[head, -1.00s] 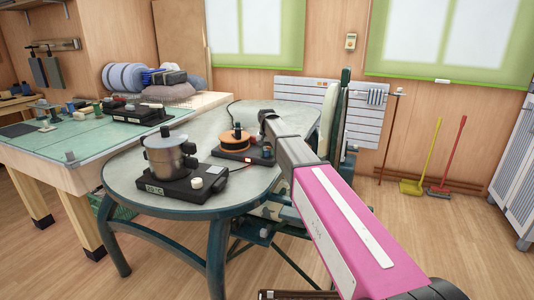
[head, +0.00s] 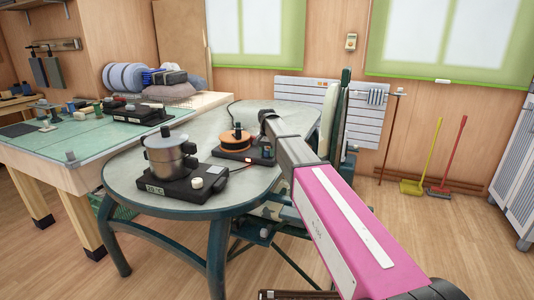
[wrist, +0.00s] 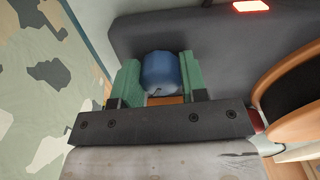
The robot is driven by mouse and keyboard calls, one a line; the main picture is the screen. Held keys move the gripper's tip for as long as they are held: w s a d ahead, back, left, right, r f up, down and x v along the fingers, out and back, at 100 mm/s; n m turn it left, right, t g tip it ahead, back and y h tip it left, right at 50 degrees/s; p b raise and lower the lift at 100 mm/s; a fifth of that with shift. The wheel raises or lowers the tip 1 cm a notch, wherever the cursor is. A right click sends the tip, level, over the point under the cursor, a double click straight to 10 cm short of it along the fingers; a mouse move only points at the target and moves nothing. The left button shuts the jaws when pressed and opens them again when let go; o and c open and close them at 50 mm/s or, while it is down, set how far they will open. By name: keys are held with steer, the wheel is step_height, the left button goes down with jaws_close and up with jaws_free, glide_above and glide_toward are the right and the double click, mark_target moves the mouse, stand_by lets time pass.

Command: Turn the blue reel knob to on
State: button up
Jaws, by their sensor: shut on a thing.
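The blue knob (wrist: 160,72) sits between the two green fingers of my gripper (wrist: 158,63) in the wrist view. The fingers are shut on its sides. The knob is on the dark base (wrist: 225,35) of the reel unit, where a red lamp (wrist: 252,6) glows. The orange reel (wrist: 292,90) shows at the right. In the head view the orange reel (head: 236,143) stands on its dark base (head: 232,153) on the grey table, with my arm reaching to its right side. My fingers are mostly hidden there, and I cannot read the knob's setting.
A metal pot (head: 170,158) stands on another dark unit (head: 182,187) with a white knob, nearer on the grey table (head: 135,193). A green-topped workbench (head: 60,140) with small items is at the left. A yellow broom (head: 430,150) and a red one lean at the right wall.

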mark_target(267, 151)
steer(key=o, duration=0.9)
steer(key=shift+r, duration=0.1)
step_height(267, 151, up, 11)
steer(key=shift+f, duration=0.2)
